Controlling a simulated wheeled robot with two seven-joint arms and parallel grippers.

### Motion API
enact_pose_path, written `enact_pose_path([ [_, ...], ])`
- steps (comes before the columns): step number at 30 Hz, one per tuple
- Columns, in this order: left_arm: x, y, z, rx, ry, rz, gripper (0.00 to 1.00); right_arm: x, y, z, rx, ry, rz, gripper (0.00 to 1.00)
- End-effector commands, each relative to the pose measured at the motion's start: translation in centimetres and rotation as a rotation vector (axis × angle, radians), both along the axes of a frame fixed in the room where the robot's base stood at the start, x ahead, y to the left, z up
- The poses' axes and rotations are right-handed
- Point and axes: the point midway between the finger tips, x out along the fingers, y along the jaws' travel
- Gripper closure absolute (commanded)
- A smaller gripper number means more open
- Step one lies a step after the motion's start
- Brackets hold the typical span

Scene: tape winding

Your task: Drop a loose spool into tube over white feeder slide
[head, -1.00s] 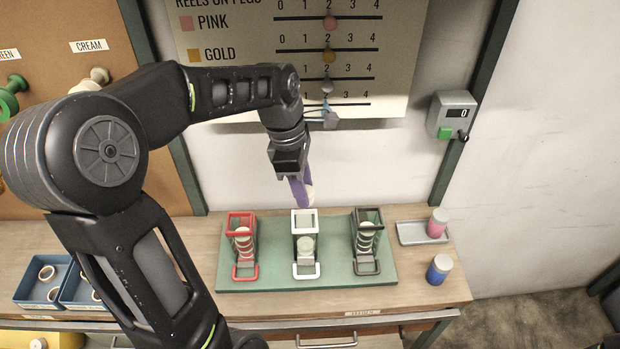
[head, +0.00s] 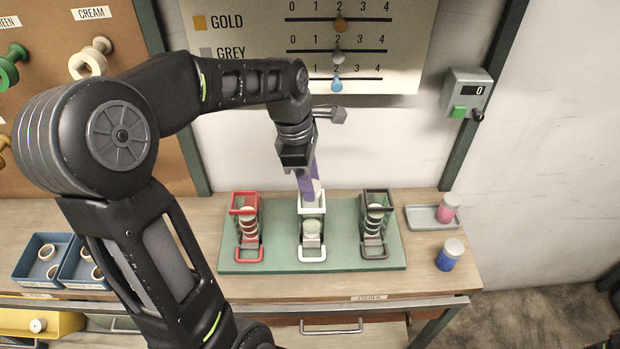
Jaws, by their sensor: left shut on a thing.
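The white feeder (head: 312,252) stands in the middle of the green board, with a tube frame at its back and a pale spool (head: 312,228) low in it. My left gripper (head: 308,186) points down just above the white feeder's tube. Its purple fingers are shut on a pale spool (head: 317,187), mostly hidden by the fingers. I cannot tell whether the held spool is inside the tube's top or just above it.
A red feeder (head: 247,225) and a dark feeder (head: 376,225), both holding spools, flank the white one on the green board (head: 345,262). A grey tray (head: 420,218) with a pink jar (head: 447,208) and a blue jar (head: 450,254) stand right. Blue bins (head: 42,260) stand left.

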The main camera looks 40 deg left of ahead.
Motion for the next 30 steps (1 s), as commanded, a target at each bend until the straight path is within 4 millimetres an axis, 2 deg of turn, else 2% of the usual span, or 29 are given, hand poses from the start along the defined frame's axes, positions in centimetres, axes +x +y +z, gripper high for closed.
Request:
enact_pose_path([
  [1,0.0,0.0,-0.7,0.0,0.0,0.0,1.0,0.0,0.0,-0.6,0.001,-0.001,0.001,0.64],
  [9,0.0,0.0,-1.7,0.0,-0.001,0.0,1.0,0.1,0.1,-1.0,0.003,-0.004,0.002,0.64],
  [30,0.0,0.0,-1.7,0.0,0.0,0.0,1.0,0.1,0.1,-0.9,0.003,-0.004,0.001,0.64],
])
